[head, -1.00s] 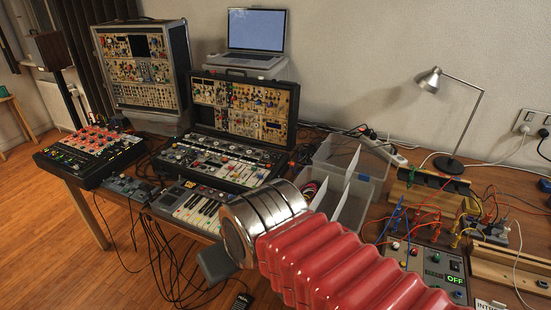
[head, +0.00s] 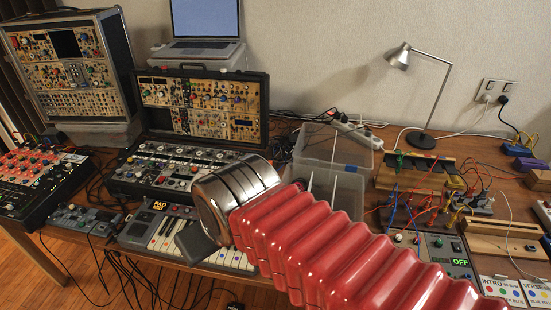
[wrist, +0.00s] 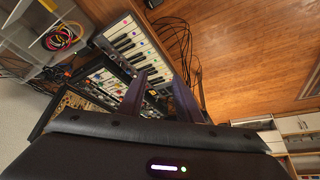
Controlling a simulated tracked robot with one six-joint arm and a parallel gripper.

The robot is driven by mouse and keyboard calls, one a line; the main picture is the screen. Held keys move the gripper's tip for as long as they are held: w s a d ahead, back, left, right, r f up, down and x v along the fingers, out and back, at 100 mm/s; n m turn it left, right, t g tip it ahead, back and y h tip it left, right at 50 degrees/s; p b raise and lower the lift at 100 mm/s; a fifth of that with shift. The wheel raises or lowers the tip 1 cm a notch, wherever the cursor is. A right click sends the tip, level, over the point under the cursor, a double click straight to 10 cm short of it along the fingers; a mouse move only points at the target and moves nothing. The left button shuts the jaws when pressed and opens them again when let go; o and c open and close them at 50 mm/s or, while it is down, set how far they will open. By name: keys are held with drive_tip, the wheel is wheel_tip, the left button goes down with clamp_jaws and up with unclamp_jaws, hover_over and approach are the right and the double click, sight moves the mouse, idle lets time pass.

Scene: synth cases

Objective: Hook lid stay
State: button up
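An open case of synth modules (head: 200,105) stands on the table at left of centre in the head view. Its lid is raised at the back, and its lower panel of knobs (head: 190,168) lies in front. I cannot make out a lid stay or its hook. My gripper shows in the head view only as a grey end piece (head: 195,245), over the small keyboard in front of the case. In the wrist view my gripper (wrist: 160,75) has two dark fingers standing apart, with nothing visible between them. The keyboard (wrist: 128,42) shows beyond them.
A laptop (head: 205,20) is behind. Clear bins (head: 335,150), a lamp (head: 428,95) and wired boxes crowd the right. Cables hang off the front edge.

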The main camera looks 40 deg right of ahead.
drive_tip(key=shift+o, duration=0.5)
drive_tip(key=shift+w, duration=0.1)
drive_tip(key=w+d+m, duration=1.4)
drive_tip(key=w+d, duration=0.2)
drive_tip(key=w, duration=0.4)
drive_tip(key=w+d+f+m, duration=0.2)
drive_tip(key=d+f+m, duration=0.2)
drive_tip(key=d, duration=0.5)
drive_tip(key=w+d+f+m, duration=0.2)
drive_tip(key=d+f+m, duration=0.2)
drive_tip(key=d, duration=0.5)
drive_tip(key=w+d+f+m+t, duration=0.1)
drive_tip(key=d+f+m, duration=0.3)
drive_tip(key=d, duration=0.5)
drive_tip(key=shift+w+d+f+m+h, duration=0.2)
drive_tip(key=shift+w+f+m+h, duration=0.2)
drive_tip(key=shift+w+f, duration=0.4)
drive_tip(key=shift+f, duration=0.15)
